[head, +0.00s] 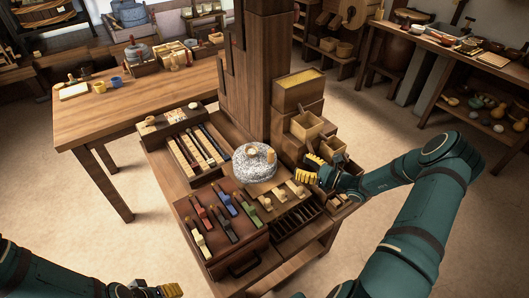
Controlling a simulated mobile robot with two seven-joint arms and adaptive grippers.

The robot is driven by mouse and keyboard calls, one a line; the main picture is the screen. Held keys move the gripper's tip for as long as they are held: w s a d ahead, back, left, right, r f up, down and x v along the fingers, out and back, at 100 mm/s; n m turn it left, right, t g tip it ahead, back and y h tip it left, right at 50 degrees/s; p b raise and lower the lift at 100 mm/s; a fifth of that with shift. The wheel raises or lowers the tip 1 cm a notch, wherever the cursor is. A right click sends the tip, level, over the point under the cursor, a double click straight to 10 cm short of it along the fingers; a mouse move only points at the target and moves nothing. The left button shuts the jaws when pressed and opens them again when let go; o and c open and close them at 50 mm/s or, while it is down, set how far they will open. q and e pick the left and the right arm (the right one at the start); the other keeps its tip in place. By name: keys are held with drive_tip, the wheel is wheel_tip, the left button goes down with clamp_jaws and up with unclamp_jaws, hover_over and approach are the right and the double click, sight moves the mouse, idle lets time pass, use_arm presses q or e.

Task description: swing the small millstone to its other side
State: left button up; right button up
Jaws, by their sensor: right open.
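The small millstone (254,166) is a speckled grey-white round stone with a light wooden peg on its top. It sits in the middle of the low wooden bench (155,158), in front of the tall dark wooden post. My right gripper (310,170) is just to the right of the millstone, apart from it, with its yellow-padded fingers open and empty. My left gripper (170,290) is at the bottom edge, far from the millstone and partly cut off; its opening cannot be made out.
A rack of coloured-handled tools (224,218) stands in front of the millstone, and a slotted rack (290,200) to its right front. Open wooden boxes (306,126) are stacked behind my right gripper. A larger table (140,105) stands at the back left.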

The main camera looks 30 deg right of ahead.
sight(271, 153)
drive_tip(key=b+x, duration=0.2)
drive_tip(key=x, duration=1)
drive_tip(key=shift+w+a+f, duration=0.1)
drive_tip(key=shift+w+a, duration=0.15)
clamp_jaws()
